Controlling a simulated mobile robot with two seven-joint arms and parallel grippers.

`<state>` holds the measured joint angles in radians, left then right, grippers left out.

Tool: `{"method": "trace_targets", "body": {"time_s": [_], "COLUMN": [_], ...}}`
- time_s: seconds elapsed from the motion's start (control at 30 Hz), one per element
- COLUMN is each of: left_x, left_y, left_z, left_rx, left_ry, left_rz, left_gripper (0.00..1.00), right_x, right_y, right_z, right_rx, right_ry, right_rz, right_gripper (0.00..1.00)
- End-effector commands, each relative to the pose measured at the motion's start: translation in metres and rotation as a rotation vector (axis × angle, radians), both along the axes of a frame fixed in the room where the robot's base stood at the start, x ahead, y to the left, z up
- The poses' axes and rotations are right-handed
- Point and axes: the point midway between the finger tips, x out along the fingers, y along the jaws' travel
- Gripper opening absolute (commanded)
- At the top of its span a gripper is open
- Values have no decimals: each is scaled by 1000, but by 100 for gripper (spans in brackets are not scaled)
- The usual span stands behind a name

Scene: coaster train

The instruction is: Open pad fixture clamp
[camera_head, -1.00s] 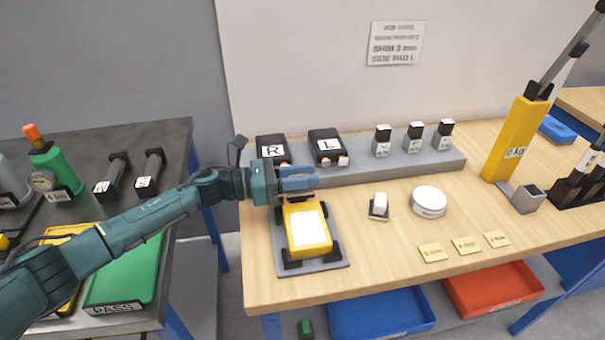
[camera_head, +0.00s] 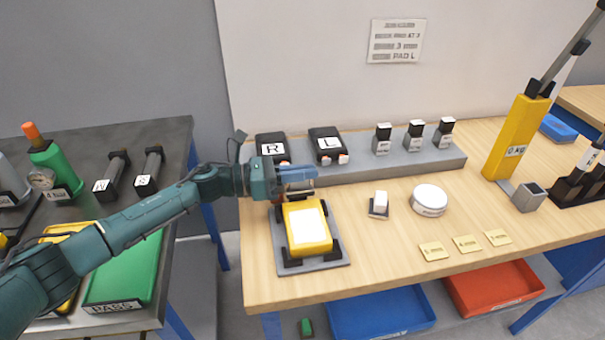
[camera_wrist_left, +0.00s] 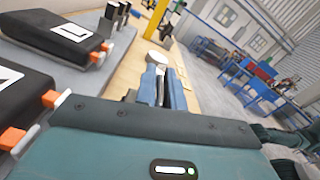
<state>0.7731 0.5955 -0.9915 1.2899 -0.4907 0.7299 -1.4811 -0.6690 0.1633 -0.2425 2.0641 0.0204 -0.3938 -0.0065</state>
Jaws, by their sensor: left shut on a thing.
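The pad fixture (camera_head: 341,264) is a grey plate with black corner blocks near the front left of the wooden bench. A yellow block with a white top (camera_head: 308,228) sits in it. My left gripper (camera_head: 298,178) is over the fixture's back edge, its blue fingers level and pointing right. It is shut on the fixture clamp, which the fingers mostly hide. In the left wrist view the fingers (camera_wrist_left: 161,88) lie close together, and what is between them is hard to make out. The right gripper is not in view.
Black pads marked R (camera_head: 271,147) and L (camera_head: 328,143) stand on a grey ledge (camera_head: 385,162) just behind the gripper. A small white-topped block (camera_head: 380,201) and a round white disc (camera_head: 430,199) are to the right.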

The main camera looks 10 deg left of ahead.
Motion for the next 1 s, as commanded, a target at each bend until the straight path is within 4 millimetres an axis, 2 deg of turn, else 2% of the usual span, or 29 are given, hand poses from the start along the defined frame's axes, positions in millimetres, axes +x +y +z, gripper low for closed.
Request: {"method": "trace_targets", "body": {"time_s": [0.3, 0.6, 1.0], "left_x": [8, 17, 22], "left_y": [1, 4, 6], "left_z": [3, 5, 7], "left_rx": [-70, -132, -168], "left_ry": [212, 405, 515], "left_rz": [-7, -8, -7], "left_gripper": [0, 0, 0], "right_x": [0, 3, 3], "right_y": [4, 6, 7], "right_z": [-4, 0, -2], "right_rx": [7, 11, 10], "right_ry": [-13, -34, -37], "right_rz": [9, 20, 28], "right_gripper": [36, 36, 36]}}
